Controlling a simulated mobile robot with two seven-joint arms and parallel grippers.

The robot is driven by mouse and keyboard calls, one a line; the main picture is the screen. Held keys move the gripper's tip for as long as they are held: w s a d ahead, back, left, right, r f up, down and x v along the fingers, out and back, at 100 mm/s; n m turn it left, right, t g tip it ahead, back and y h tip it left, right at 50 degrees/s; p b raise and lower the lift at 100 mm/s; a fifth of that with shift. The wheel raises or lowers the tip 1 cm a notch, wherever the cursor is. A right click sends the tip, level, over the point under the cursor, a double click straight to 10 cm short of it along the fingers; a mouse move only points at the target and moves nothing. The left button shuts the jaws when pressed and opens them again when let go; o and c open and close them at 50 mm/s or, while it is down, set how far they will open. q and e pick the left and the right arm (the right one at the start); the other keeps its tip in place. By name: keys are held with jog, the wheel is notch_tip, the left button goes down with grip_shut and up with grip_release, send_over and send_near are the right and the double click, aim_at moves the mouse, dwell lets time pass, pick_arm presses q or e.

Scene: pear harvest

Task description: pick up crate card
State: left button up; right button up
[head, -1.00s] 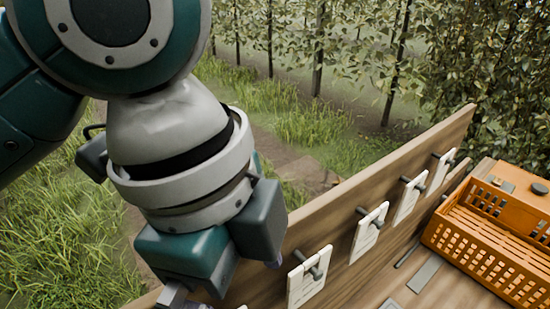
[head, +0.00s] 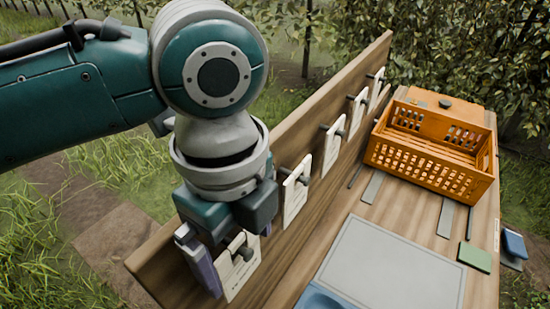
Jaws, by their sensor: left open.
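Several white crate cards hang on dark pegs along the upright wooden board (head: 300,118). The nearest card (head: 241,282) hangs right below my left gripper (head: 230,252). Farther along hang a second card (head: 296,192), a third card (head: 332,150) and others toward the far end. My left gripper is open and points down at the nearest card. One finger is beside that card's left edge; the other is mostly hidden behind the gripper body. I cannot tell whether a finger touches the card. My right gripper is not in view.
An orange crate (head: 425,170) stands at the far end of the wooden table.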

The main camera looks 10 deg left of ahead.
pick_arm(q)
notch_tip(320, 180, down, 3)
jog(key=shift+a+f, duration=0.1)
jog(key=shift+f, duration=0.05)
jog(key=shift+c, duration=0.2)
jog(key=c, duration=1)
jog(key=shift+o, duration=0.2)
jog(key=shift+r+b, duration=0.2)
jog(key=shift+b, duration=0.3)
jog(key=s+d+b, duration=0.3)
jog(key=d, duration=0.5)
jog(key=s+d+b, duration=0.3)
jog(key=d, duration=0.6)
jog(key=shift+s+r+b, duration=0.15)
jog(key=shift+b, duration=0.15)
